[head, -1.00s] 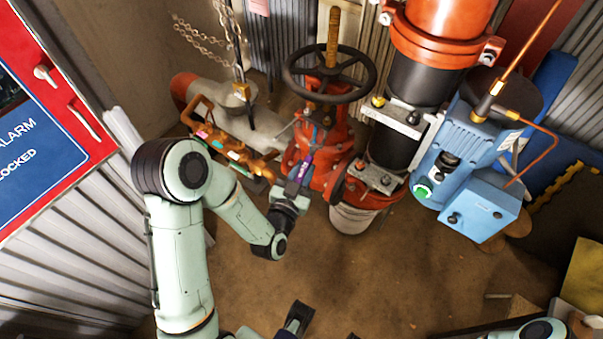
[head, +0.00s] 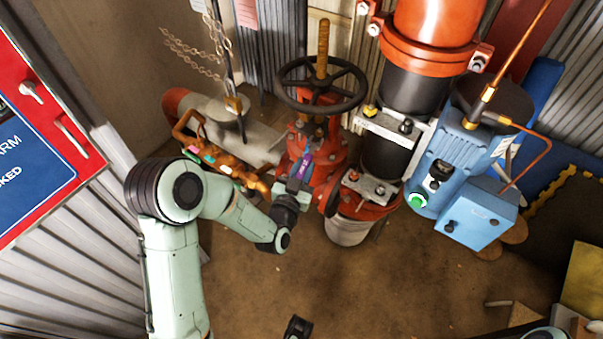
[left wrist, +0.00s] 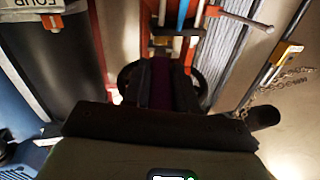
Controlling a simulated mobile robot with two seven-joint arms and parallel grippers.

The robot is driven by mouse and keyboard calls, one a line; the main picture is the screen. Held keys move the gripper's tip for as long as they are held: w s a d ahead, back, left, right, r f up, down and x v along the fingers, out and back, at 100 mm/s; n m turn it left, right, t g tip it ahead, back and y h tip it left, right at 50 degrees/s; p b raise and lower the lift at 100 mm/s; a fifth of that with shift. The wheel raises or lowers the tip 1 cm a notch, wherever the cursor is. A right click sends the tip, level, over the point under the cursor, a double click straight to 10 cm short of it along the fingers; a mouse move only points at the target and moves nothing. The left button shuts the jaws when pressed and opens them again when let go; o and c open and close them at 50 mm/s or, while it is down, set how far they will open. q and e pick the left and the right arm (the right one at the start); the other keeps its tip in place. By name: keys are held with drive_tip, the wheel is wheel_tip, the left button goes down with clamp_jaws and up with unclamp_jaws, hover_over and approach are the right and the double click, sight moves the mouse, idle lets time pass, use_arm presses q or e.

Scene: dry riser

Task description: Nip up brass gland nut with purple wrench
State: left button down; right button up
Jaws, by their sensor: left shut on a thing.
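My left gripper (head: 296,187) is shut on the purple wrench (head: 304,165), which points up in front of the red valve body (head: 327,150). In the left wrist view the wrench (left wrist: 160,82) is a dark purple strip between the dark fingers. The valve has a black handwheel (head: 282,86) on a brass-coloured threaded stem (head: 322,42). The wrench is below the wheel; I cannot tell whether it touches the valve. I cannot pick out the gland nut clearly. A dark part at the bottom edge, seemingly my right gripper (head: 298,328), is mostly cut off.
An orange pipe manifold (head: 187,125) with coloured tags and a hanging chain (head: 190,52) are left of the valve. A black and red riser pipe (head: 388,155) and a blue pump unit (head: 462,150) stand right. The front floor is clear.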

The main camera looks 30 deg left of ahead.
use_arm(q)
drive_tip(key=shift+w+a, duration=0.2)
drive_tip(key=shift+w, duration=1.1)
